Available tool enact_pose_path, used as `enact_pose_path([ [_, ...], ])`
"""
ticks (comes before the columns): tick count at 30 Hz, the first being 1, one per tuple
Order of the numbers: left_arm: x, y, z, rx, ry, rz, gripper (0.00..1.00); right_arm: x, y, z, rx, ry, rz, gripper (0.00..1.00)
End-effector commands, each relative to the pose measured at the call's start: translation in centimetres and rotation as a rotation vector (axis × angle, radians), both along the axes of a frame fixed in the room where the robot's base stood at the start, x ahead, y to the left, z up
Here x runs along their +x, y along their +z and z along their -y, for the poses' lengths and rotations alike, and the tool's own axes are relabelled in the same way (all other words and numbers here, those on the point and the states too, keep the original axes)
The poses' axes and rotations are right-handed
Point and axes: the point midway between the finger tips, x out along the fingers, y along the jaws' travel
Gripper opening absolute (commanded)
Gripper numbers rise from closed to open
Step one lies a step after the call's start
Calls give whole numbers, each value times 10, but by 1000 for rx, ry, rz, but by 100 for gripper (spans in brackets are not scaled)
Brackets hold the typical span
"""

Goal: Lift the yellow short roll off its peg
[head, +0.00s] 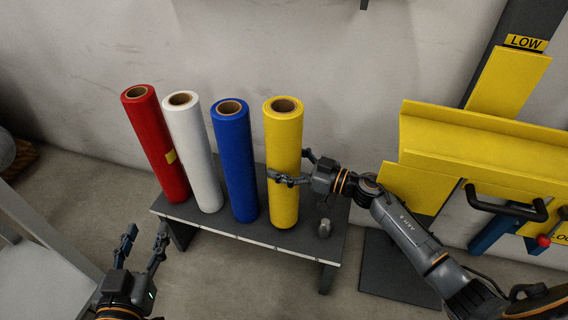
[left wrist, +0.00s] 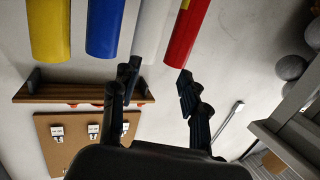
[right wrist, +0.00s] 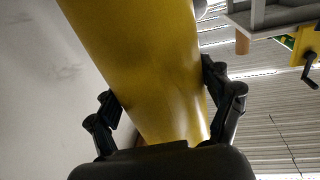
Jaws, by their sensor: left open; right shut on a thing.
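The yellow roll (head: 285,142) stands upright at the right end of a row of rolls on a low dark bench. Its brown core shows at the top, and its peg is hidden. My right gripper (head: 289,170) is shut around the roll at about mid-height, coming from the right. In the right wrist view the yellow roll (right wrist: 145,60) fills the space between the fingers. My left gripper (head: 145,245) is open and empty, low in front of the bench's left end. In the left wrist view its fingers (left wrist: 155,95) are spread with nothing between them.
Blue (head: 235,160), white (head: 194,150) and red (head: 155,140) rolls stand to the left of the yellow one. A small grey cylinder (head: 324,228) stands on the bench (head: 210,222) right of the yellow roll. Yellow machine beams (head: 480,145) rise at right. The wall is behind.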

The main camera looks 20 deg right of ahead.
Motion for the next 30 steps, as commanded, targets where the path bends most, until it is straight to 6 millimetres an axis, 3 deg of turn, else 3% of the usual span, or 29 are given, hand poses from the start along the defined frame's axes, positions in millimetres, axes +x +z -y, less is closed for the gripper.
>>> enact_pose_path([
  [1, -3, -6, -3, 14, 4, -53, 45, 2, 15, 0, 5, -1, 13, 18],
  [15, -57, -86, -29, 131, 38, -552, 45, 1, 52, 0, 6, 0, 13, 18],
  [24, -113, -118, -48, 198, 60, -863, 45, -33, 49, -23, 7, 1, 9, 18],
  [30, -156, -124, -61, 238, 74, -1065, 45, -65, 50, -45, 9, 4, 7, 18],
])
